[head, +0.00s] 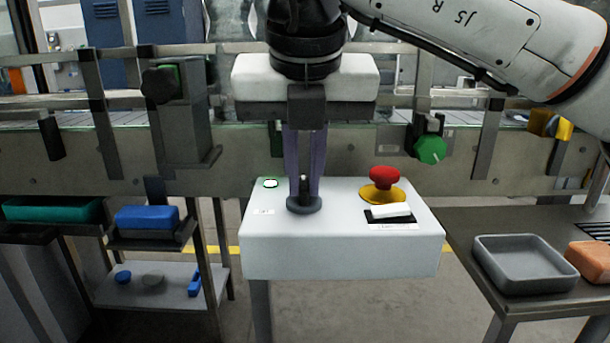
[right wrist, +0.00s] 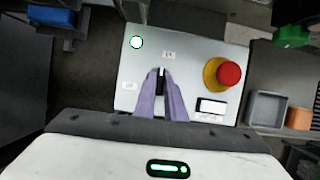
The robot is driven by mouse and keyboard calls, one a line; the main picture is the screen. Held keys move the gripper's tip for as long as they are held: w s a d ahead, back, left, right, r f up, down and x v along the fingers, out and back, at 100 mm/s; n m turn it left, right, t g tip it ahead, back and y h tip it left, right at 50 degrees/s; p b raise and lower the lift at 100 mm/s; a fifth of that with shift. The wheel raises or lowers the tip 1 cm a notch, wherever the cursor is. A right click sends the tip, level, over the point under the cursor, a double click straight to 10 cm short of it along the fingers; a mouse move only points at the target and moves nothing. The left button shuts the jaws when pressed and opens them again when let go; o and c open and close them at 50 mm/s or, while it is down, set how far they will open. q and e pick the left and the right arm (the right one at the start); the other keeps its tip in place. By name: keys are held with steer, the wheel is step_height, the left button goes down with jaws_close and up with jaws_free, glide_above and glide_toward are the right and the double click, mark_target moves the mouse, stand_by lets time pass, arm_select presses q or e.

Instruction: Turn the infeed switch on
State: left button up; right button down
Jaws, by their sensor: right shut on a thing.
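The infeed switch (head: 304,204) is a dark rotary knob on the top of a white control box (head: 340,256). My right gripper (head: 304,186) comes straight down from above and is shut on the switch, its purple fingers on both sides of the knob's handle. In the right wrist view the switch (right wrist: 160,80) shows between the fingertips, its handle roughly in line with the fingers. Small labels near it are too small to read. A round lamp (head: 270,183) at the box's back left corner glows white with a green rim. My left gripper is not in view.
A red mushroom button (head: 384,176) on a yellow base and a white rocker (head: 391,211) sit right of the switch. A conveyor with a rail (head: 360,177) runs behind. A grey tray (head: 524,262) stands on a side table at right; a shelf with blue bins (head: 147,218) at left.

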steer(key=shift+r+m, duration=0.1)
steer(key=shift+m, duration=0.2)
steer(key=c, duration=1.8)
jaws_free()
steer(key=p+v, duration=0.1)
steer(key=v, duration=0.9)
steer(key=shift+s+a+r, duration=0.1)
steer(key=shift+s+a, duration=0.05)
